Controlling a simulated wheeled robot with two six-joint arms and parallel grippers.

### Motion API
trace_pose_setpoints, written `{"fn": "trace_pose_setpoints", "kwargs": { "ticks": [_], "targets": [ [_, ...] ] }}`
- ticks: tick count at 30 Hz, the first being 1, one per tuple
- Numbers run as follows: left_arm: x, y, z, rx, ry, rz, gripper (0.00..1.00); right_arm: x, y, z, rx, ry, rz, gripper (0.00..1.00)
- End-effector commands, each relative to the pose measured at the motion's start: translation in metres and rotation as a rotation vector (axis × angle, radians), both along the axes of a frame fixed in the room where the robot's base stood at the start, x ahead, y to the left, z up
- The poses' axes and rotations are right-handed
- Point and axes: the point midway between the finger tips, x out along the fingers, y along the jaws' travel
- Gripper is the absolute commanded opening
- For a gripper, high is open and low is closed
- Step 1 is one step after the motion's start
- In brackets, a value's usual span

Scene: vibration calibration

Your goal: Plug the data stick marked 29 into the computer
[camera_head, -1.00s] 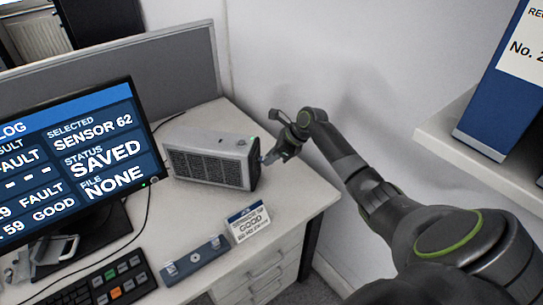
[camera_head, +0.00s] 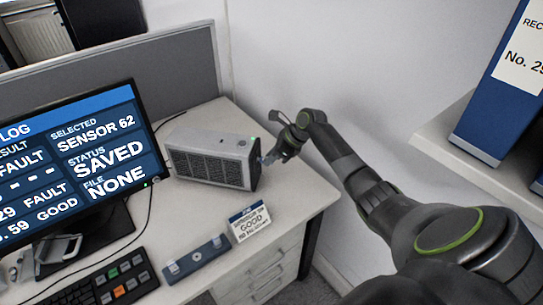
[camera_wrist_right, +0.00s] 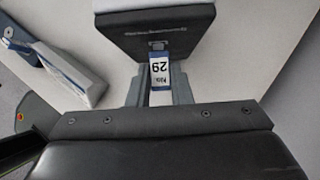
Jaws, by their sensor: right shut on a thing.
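The computer (camera_head: 212,160) is a grey box with a dark mesh front, standing on the desk beside the monitor. In the right wrist view its dark side panel (camera_wrist_right: 155,32) faces my gripper. The data stick (camera_wrist_right: 159,70) has a white label reading 29 and a blue band. My right gripper (camera_head: 268,158) is shut on the stick, with one finger on each side of it in the right wrist view (camera_wrist_right: 159,92). The stick's metal end meets or nearly meets the panel; I cannot tell how deep it sits. My left gripper is not in view.
The monitor (camera_head: 80,165) shows SENSOR 62, SAVED and FILE NONE. A shelf (camera_head: 475,165) with blue binders (camera_head: 490,100) is at right.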

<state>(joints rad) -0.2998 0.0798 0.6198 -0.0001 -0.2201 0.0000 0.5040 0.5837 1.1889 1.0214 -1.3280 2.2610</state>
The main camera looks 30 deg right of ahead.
Motion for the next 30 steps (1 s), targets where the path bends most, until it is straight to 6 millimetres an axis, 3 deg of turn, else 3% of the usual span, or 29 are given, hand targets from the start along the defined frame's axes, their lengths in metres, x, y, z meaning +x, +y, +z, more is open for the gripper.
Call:
{"fn": "trace_pose_setpoints", "kwargs": {
  "ticks": [30],
  "targets": [
    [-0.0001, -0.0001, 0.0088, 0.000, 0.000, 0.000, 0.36, 0.0018, 0.0021, 0.0011, 0.002, -0.002, 0.000, 0.00]
  ]
}}
